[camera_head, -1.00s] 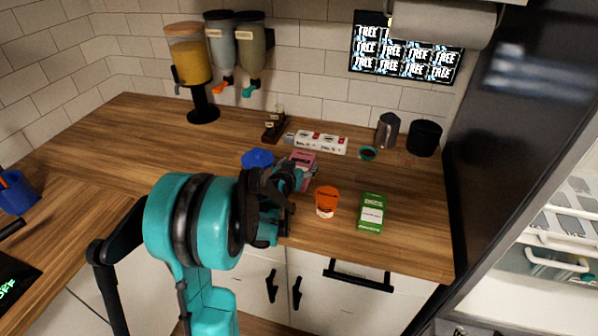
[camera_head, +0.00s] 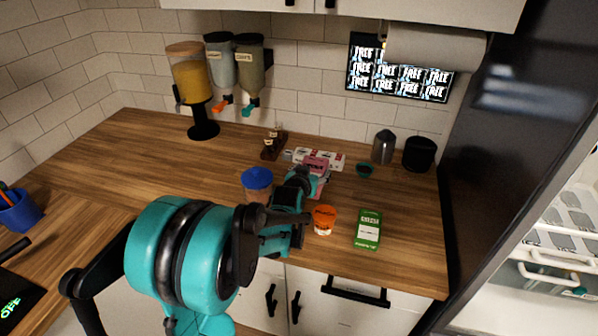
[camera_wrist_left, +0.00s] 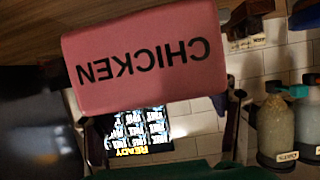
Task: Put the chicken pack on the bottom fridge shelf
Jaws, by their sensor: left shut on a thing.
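The pink chicken pack (camera_head: 316,166) is in my left gripper (camera_head: 303,178), above the wooden counter in the head view. In the left wrist view the pack (camera_wrist_left: 145,82) fills the upper middle, its "CHICKEN" lettering upside down, with dark fingers at its sides. My left gripper is shut on it. The fridge (camera_head: 508,150) stands at the right with its dark side facing me. Part of its lit inside (camera_head: 560,285) shows, with a clear drawer or shelf front; the bottom shelf cannot be made out. My right gripper is not in view.
A blue-lidded tub (camera_head: 257,181), an orange tub (camera_head: 324,220) and a green box (camera_head: 368,229) stand near the pack. A metal pitcher (camera_head: 383,147) and a black canister (camera_head: 419,154) stand at the back right. The left counter is mostly clear.

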